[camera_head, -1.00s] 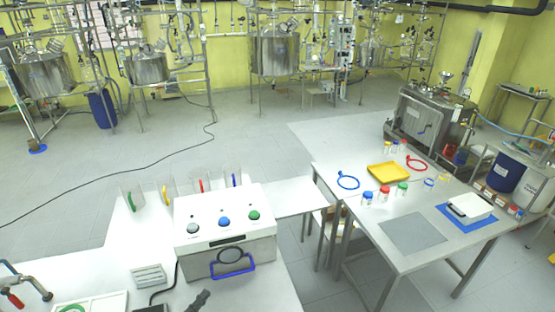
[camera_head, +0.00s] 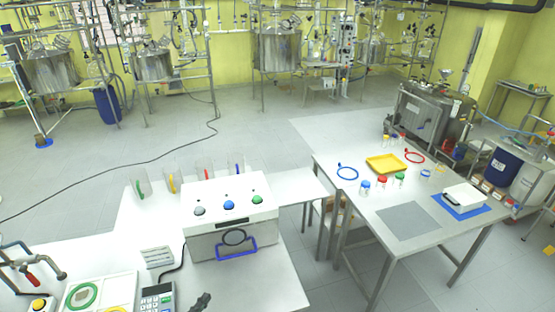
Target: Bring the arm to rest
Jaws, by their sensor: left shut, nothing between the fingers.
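Only the dark tip of my left gripper (camera_head: 204,298) shows, at the bottom edge of the head view. It is shut and empty, over the white bench (camera_head: 260,290) in front of the white box (camera_head: 230,220). It looks apart from the box and its blue-framed front part (camera_head: 237,252). The rest of my left arm is out of view. My right gripper is not in view.
A steel table (camera_head: 440,232) with jars stands right, across a floor gap.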

